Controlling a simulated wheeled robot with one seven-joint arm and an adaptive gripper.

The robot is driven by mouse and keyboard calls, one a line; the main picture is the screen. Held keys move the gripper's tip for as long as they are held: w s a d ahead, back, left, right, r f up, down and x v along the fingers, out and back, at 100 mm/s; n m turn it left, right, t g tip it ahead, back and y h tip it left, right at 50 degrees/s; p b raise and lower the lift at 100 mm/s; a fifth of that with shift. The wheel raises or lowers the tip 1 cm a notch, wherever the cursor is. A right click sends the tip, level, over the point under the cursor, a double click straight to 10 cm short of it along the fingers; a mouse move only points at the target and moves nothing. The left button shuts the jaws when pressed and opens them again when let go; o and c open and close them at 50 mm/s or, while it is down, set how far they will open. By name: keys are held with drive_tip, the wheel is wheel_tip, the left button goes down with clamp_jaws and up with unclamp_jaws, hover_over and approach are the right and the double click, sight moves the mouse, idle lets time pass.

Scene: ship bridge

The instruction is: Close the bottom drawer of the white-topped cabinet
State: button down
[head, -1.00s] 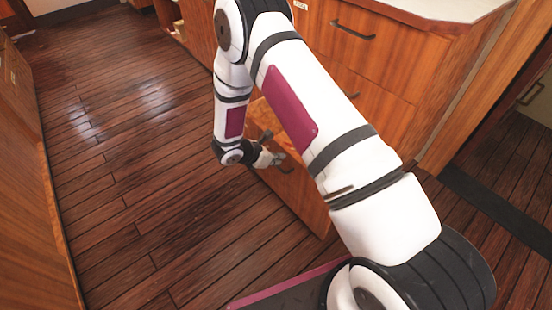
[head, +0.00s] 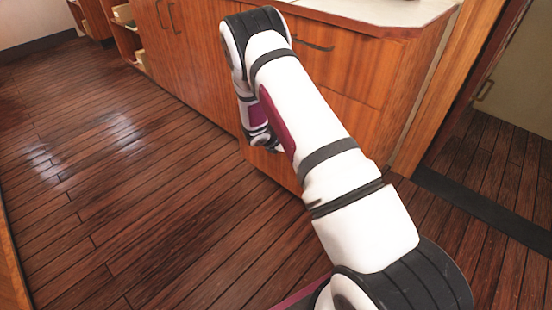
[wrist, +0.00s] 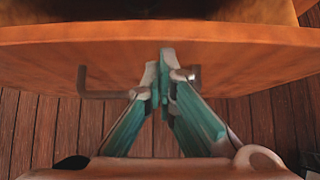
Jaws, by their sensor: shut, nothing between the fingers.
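The white-topped cabinet (head: 345,87) stands behind my arm, its pale top (head: 385,9) at the upper right. Its bottom drawer (head: 272,166) is low at the front, largely hidden by my arm in the head view. In the wrist view the drawer front (wrist: 240,48) spans the picture, with a dark opening (wrist: 130,8) behind its top edge, so it stands at least partly open. My gripper (wrist: 163,78) is shut and empty, its fingertips at the drawer front, beside the dark bar handle (wrist: 82,82). Whether they touch is unclear. The head view hides the fingers.
Cabinet doors (head: 178,40) and open shelves (head: 127,30) continue to the left. The wooden floor (head: 120,190) is clear in front. A dark threshold strip (head: 480,205) and a doorway are on the right.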

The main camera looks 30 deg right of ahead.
drive_tip(key=w+d, duration=0.2)
drive_tip(key=d, duration=0.6)
drive_tip(key=shift+w+d, duration=0.3)
drive_tip(key=shift+w, duration=0.05)
drive_tip(key=shift+d+r, duration=0.1)
